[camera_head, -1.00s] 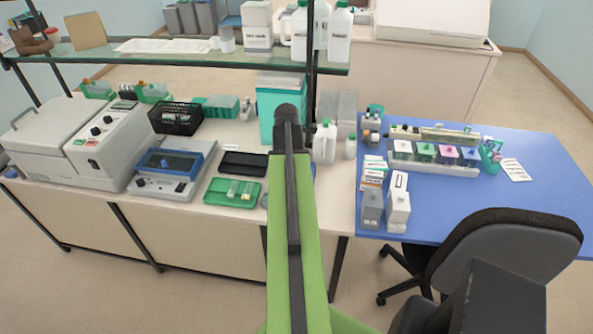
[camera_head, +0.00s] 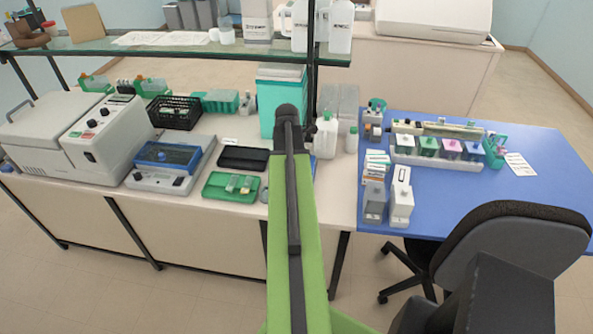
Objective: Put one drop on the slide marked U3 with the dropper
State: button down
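A green tray (camera_head: 213,196) on the pale bench holds a few small slides (camera_head: 240,184); their markings are too small to read, so I cannot tell which is U3. I cannot make out a dropper. Small bottles (camera_head: 373,125) stand at the back left of the blue table, too small to identify surely. My green arm reaches up the middle of the view, in front of the bench to the right of the tray. My gripper is not visible at its end.
A black tray (camera_head: 243,158) and a blue-topped device (camera_head: 170,163) are near the green tray. White bottles (camera_head: 326,136) stand right of my arm. A staining rack with coloured jars (camera_head: 450,148) is on the blue table (camera_head: 550,190). An office chair (camera_head: 510,235) blocks its front.

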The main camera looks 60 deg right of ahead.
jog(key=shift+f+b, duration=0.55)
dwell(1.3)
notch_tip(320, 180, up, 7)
jog(key=p, duration=0.7)
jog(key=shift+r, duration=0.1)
